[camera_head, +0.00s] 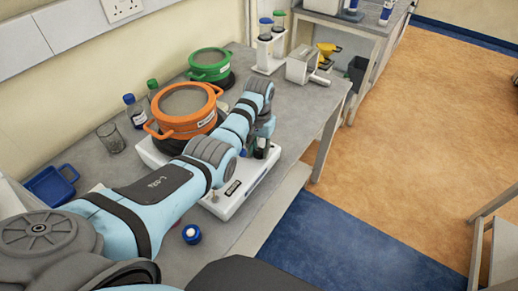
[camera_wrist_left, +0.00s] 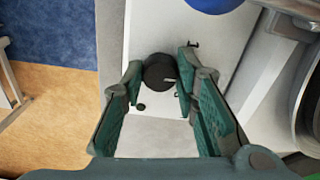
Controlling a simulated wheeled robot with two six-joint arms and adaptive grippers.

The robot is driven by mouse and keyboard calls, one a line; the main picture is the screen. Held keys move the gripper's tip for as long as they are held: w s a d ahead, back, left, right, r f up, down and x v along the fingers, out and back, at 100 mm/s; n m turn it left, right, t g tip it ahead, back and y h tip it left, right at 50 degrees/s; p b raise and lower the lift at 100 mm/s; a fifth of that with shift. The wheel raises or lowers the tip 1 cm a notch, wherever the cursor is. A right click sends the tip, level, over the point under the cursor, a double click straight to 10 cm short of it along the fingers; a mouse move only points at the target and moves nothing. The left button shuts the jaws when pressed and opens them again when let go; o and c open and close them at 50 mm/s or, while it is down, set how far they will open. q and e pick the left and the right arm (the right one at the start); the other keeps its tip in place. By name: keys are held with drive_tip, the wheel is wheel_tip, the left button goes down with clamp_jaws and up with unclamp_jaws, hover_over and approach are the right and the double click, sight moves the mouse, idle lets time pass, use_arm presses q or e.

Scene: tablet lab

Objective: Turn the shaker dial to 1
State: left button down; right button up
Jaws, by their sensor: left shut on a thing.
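The white shaker base (camera_head: 236,189) stands on the grey bench with an orange pan (camera_head: 183,127) on its top. My left arm reaches across it from the left. My left gripper (camera_head: 262,148) is at the shaker's right end, pointing down. In the left wrist view the round black dial (camera_wrist_left: 159,72) sits between the green-padded fingertips of this gripper (camera_wrist_left: 162,68), which is shut on it. A short pale mark shows on the dial's face. Small dark marks lie around it, too small to read. My right gripper is not in view.
A green pan (camera_head: 210,66) stands farther back. Capped bottles (camera_head: 135,110) and a glass beaker (camera_head: 110,138) stand behind the shaker. A blue tray (camera_head: 50,186) is at the left, a blue-capped item (camera_head: 192,234) near the front.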

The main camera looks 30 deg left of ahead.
use_arm(q)
drive_tip(key=shift+w, duration=0.1)
drive_tip(key=n, duration=0.5)
drive_tip(key=shift+n, duration=0.4)
drive_tip(key=n, duration=0.5)
drive_tip(key=shift+n, duration=0.3)
drive_tip(key=c, duration=1.5)
unclamp_jaws()
drive_tip(key=shift+o, duration=1.4)
drive_tip(key=shift+w+a+f, duration=0.1)
drive_tip(key=shift+w+a, duration=0.05)
